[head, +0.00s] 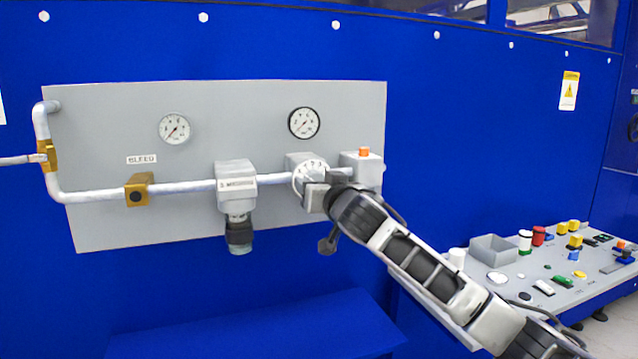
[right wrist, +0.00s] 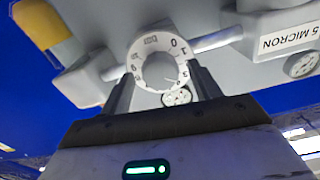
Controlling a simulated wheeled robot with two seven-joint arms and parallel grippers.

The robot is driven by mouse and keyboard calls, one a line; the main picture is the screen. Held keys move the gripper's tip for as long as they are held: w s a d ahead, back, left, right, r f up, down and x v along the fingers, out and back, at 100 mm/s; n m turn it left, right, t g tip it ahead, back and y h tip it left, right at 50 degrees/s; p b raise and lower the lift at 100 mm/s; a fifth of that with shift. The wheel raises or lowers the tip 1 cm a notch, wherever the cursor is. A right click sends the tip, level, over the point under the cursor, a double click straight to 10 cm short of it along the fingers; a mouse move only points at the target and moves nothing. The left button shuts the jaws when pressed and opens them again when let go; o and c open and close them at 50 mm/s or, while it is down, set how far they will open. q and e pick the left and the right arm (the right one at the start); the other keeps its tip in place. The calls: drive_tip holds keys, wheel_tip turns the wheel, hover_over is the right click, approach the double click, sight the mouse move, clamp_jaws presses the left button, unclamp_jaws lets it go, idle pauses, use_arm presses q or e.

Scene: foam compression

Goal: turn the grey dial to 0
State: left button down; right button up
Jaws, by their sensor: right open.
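The grey dial (head: 308,174) is a round, light grey knob with a numbered ring on the pipe of the wall panel. In the right wrist view the dial (right wrist: 147,44) shows its numbers, with the 0 at the upper right of the ring and the 1 below it. The pointer mark is too small to read. My right gripper (head: 325,190) is at the dial's front right and partly covers it. In the right wrist view my right gripper (right wrist: 159,73) is open, with one finger on each side of the dial; I cannot tell whether they touch it. My left gripper is not in view.
Two gauges (head: 174,129) (head: 303,122) sit above the pipe (head: 95,195). A filter unit (head: 237,185) is left of the dial, and a box with an orange button (head: 364,151) is close on its right. A control desk (head: 560,290) stands at lower right.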

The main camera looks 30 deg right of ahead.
drive_tip(key=c, duration=1)
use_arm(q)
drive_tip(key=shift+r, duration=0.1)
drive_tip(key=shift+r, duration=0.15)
use_arm(e)
drive_tip(key=shift+o, duration=0.2)
use_arm(q)
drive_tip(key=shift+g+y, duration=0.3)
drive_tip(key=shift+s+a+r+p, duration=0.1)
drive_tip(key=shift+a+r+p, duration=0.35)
drive_tip(key=shift+p, duration=1.1)
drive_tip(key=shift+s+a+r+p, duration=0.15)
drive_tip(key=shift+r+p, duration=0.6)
drive_tip(key=shift+p, duration=0.85)
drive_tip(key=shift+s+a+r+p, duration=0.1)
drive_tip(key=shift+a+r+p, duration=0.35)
drive_tip(key=shift+p, duration=1.1)
use_arm(e)
drive_tip(key=shift+n, duration=8.1)
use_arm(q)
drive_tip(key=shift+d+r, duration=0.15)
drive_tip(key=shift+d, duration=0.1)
